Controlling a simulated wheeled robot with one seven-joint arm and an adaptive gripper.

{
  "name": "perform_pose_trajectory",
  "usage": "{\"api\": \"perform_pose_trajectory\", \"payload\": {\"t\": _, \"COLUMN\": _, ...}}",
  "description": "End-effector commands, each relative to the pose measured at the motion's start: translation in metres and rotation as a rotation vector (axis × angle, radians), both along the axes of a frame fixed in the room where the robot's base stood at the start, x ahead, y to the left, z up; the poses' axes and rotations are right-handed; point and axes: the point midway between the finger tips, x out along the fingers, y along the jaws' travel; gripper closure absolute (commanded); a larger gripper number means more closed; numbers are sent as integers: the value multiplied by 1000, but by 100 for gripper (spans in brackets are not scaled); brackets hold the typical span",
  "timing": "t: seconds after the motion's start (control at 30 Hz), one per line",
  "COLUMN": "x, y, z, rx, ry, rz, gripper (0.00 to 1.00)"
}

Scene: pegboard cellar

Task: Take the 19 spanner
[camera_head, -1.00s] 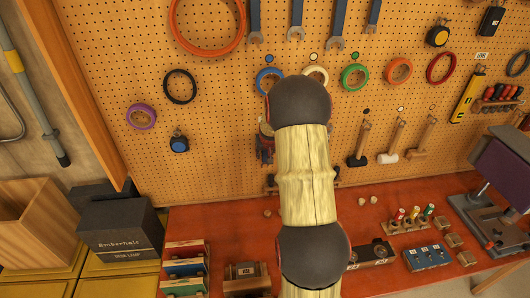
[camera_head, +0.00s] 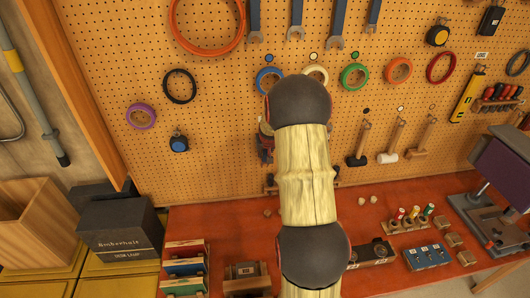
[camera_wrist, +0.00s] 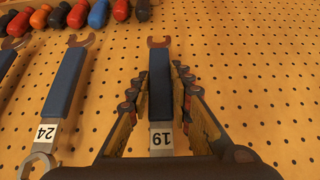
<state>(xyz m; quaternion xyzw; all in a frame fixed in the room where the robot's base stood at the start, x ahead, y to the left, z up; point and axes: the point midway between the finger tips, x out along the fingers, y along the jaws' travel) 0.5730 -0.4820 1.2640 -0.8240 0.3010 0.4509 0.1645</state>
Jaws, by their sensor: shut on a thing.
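The 19 spanner (camera_wrist: 160,85) has a dark blue handle, a metal open jaw at the far end and a white label reading 19, upside down, at the near end. In the wrist view it lies lengthwise between the fingers of my gripper (camera_wrist: 158,80), which is shut on the handle. I cannot tell whether the spanner still touches the pegboard. In the head view my own arm hides most of the gripper and the spanner.
A blue spanner labelled 24 (camera_wrist: 62,85) hangs to the left in the wrist view, with red, orange and blue handles (camera_wrist: 80,14) above. In the head view the pegboard (camera_head: 220,150) carries tape rings and mallets, above a red bench (camera_head: 230,225) with small items.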

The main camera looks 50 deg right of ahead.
Motion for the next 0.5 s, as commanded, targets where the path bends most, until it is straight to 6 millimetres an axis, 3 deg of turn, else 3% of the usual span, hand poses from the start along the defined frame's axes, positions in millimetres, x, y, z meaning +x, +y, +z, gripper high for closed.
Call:
{"api": "perform_pose_trajectory", "payload": {"t": 0.2, "x": 1, "y": -1, "z": 15, "rx": -3, "ry": -4, "rz": 0, "gripper": 100}}
{"api": "perform_pose_trajectory", "payload": {"t": 0.5, "x": -28, "y": 24, "z": 14, "rx": -2, "ry": -2, "rz": 0, "gripper": 100}}
